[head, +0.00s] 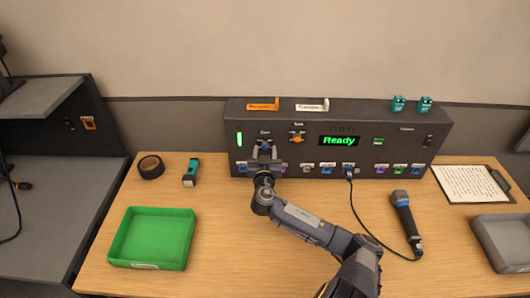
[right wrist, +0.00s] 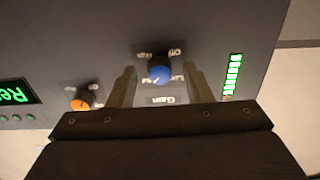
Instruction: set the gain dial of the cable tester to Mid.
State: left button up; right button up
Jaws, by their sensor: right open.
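The cable tester (head: 350,120) is a dark panel box at the back of the wooden table, with a lit "Ready" display. Its gain dial is a blue knob (right wrist: 159,74) in the right wrist view, where the panel appears upside down. A pale pointer mark shows on the knob, toward the lower left in that view. Small labels around it are too blurred to read surely. My right gripper (head: 264,152) is at the panel's left part and hides the dial in the head view. Its open fingers (right wrist: 160,68) stand either side of the knob, with gaps visible.
An orange knob (right wrist: 82,103) sits beside the gain dial, near the display (head: 339,141). A green level bar (right wrist: 233,74) is on its other side. A green tray (head: 117,256), black tape roll (head: 150,167) and microphone (head: 403,212) with cable lie on the table.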

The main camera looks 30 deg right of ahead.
jog(key=b+v, duration=0.1)
jog(key=v, duration=0.6)
jog(key=shift+s+b, duration=0.25)
jog(key=shift+b, duration=0.05)
jog(key=shift+a, duration=0.15)
